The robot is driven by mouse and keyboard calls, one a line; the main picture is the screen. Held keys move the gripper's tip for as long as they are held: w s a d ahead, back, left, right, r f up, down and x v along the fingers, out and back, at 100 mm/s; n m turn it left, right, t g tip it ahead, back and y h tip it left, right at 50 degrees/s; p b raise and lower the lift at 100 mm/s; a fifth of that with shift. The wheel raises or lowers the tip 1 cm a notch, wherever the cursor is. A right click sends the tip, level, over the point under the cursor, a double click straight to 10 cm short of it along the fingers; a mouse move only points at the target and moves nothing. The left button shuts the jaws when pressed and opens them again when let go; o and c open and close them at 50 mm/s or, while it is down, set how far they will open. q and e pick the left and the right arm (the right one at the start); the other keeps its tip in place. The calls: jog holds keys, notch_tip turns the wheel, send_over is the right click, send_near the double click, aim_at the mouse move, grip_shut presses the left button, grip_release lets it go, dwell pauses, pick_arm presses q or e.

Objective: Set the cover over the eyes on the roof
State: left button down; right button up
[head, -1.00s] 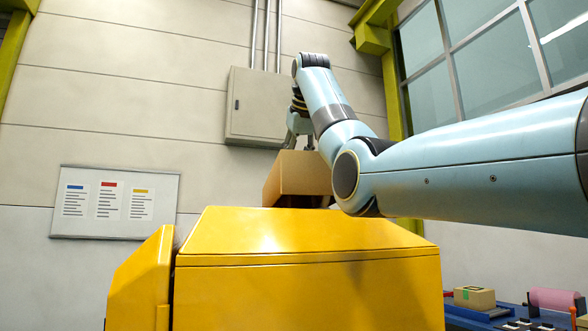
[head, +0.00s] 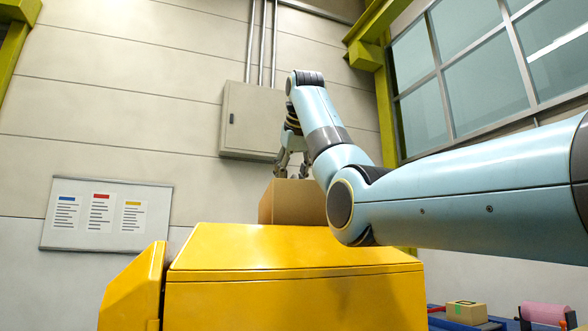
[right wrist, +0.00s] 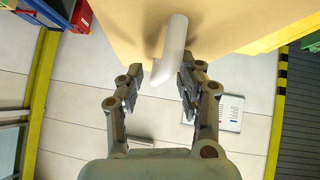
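The cover, a tan box (head: 292,203), stands level at the back of the yellow roof (head: 290,245) in the head view. Its lower edge is hidden behind the roof, so I cannot see how it rests. No eyes show; that spot is hidden. My right gripper (head: 291,172) is just above the cover. In the right wrist view the cover's tan face (right wrist: 225,22) carries a white bar-like handle (right wrist: 173,48). The right gripper's fingers (right wrist: 161,88) are apart, with the bar's end near the gap and clear space beside it. My left gripper is not in view.
A grey wall box (head: 252,122) with pipes is behind the cover. A notice board (head: 107,232) hangs at left. At lower right a blue bench holds a tan block (head: 466,312) and a pink roll (head: 543,313). My right arm spans the right side.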

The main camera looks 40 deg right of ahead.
jog(key=shift+s+a+r, duration=0.1)
jog(key=shift+s+r, duration=0.15)
jog(key=shift+r, duration=0.05)
jog(key=b+v, duration=0.2)
jog(key=v, duration=0.4)
jog(key=shift+f, duration=0.1)
jog(key=b+v, duration=0.2)
jog(key=b, duration=0.4)
jog(key=shift+s, duration=0.1)
jog(key=v, duration=0.3)
jog(key=shift+s+r+b, duration=0.1)
jog(key=shift+r+b, duration=0.2)
jog(key=shift+f, duration=0.15)
